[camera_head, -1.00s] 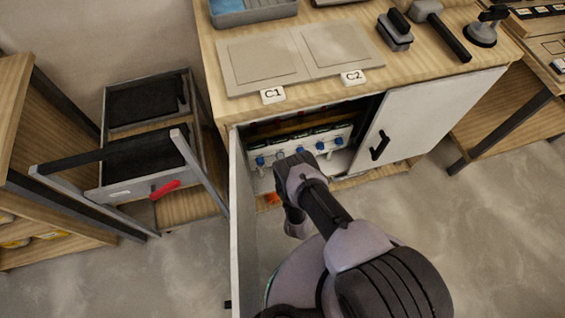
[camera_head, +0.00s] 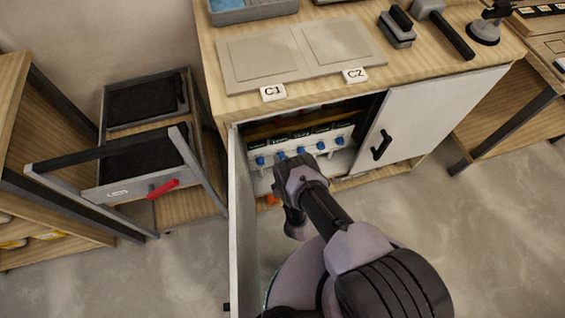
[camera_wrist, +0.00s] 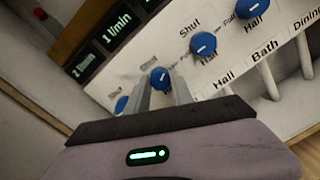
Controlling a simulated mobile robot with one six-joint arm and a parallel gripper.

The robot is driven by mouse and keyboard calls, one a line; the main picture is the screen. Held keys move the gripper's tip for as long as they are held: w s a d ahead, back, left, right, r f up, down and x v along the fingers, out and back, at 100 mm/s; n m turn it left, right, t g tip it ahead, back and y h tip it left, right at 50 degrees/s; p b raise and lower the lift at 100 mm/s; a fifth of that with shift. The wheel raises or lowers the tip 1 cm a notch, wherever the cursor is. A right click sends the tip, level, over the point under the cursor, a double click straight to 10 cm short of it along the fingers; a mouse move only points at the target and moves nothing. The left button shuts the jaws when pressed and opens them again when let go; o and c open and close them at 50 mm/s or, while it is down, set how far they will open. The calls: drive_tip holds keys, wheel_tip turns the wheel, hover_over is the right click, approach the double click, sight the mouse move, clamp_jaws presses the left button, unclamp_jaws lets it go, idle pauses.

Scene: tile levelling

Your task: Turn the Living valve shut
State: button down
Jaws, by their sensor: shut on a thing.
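A row of blue valve knobs is on a white panel (camera_head: 330,160) inside the open cabinet. My gripper (camera_wrist: 165,82) is shut on one blue knob (camera_wrist: 160,77), with one finger on either side of it. The name label of this knob is hidden by my gripper, so I cannot read whether it says Living. The neighbouring knob (camera_wrist: 203,43) has the label Hall below it, and the one beyond (camera_wrist: 248,6) has Bath. Another blue knob (camera_wrist: 121,104) is on the other side of the held one. In the head view my wrist hides the fingertips.
The left cabinet door (camera_head: 240,220) stands open beside my arm; the right door (camera_head: 425,115) has a black handle. A pulled-out drawer (camera_head: 130,188) with a red handle is at the left.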

drive_tip(key=n, duration=0.6)
drive_tip(key=shift+w+r+n+b, duration=0.1)
drive_tip(key=shift+n+b, duration=0.25)
drive_tip(key=shift+n, duration=0.05)
drive_tip(key=n+y, duration=0.1)
drive_tip(key=n, duration=0.5)
idle(0.3)
drive_tip(key=c, duration=1.1)
unclamp_jaws()
